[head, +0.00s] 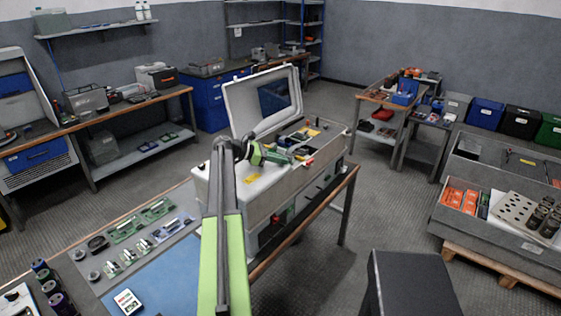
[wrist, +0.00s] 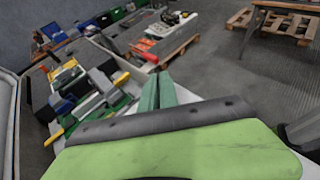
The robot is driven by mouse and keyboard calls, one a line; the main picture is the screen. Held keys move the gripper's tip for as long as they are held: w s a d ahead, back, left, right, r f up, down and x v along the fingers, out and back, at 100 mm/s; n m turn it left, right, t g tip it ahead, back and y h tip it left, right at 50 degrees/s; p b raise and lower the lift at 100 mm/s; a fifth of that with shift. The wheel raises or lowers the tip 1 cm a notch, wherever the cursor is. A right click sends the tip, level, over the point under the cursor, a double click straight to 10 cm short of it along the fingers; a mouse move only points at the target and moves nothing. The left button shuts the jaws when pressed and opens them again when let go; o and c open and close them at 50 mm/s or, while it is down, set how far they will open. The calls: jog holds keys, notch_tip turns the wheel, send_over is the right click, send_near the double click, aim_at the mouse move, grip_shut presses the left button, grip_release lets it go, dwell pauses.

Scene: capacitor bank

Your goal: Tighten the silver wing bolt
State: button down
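My arm reaches over the light grey case with its lid raised (head: 262,100). I cannot make out the silver wing bolt in either view. The case's inside shows in the wrist view as a cluster of grey, green and yellow-tipped parts (wrist: 95,95), left of the fingers. My own arm and gripper hide part of the case.
The case stands on a wood-edged bench with a blue mat (head: 165,275) and a grey panel of small parts (head: 135,240). A dark box (head: 410,285) stands at the front right. Open floor (head: 385,215) lies right of the bench, before a grey crate (head: 500,230) on a pallet.

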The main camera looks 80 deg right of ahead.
jog(key=shift+d+m+y, duration=0.1)
jog(key=shift+m+y, duration=0.5)
jog(key=shift+y, duration=0.1)
jog(key=shift+m+g+y, duration=0.3)
jog(key=c, duration=1.6)
grip_release()
